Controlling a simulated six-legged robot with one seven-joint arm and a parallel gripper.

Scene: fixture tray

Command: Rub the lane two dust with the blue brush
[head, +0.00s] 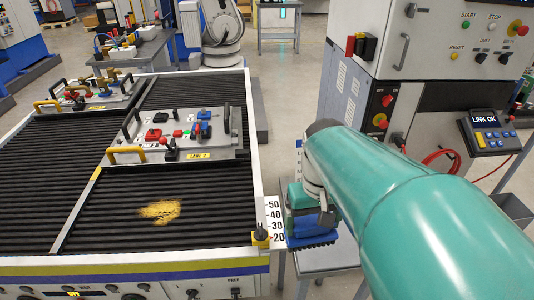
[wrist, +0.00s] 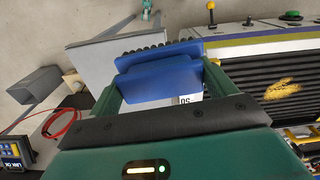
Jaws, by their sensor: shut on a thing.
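My gripper (head: 308,205) is shut on the blue brush (head: 313,240), just off the right edge of the conveyor (head: 150,262). In the wrist view the brush (wrist: 158,82) sits between my two green fingers, its dark bristles on the side away from my palm. In the head view the bristles face down, over or near a grey stand; I cannot tell whether they touch it. The yellow dust (head: 160,211) is a patch on the dark ribbed lane two, left of my gripper and apart from the brush. It also shows in the wrist view (wrist: 281,89).
A fixture tray (head: 228,155) labelled LANE 2, with yellow and black handles, sits behind the dust. Another tray (head: 88,100) lies on the far left lane. A number scale (head: 273,219) and a yellow-black knob (head: 261,240) stand at the conveyor's right edge. A control cabinet (head: 420,60) rises behind right.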

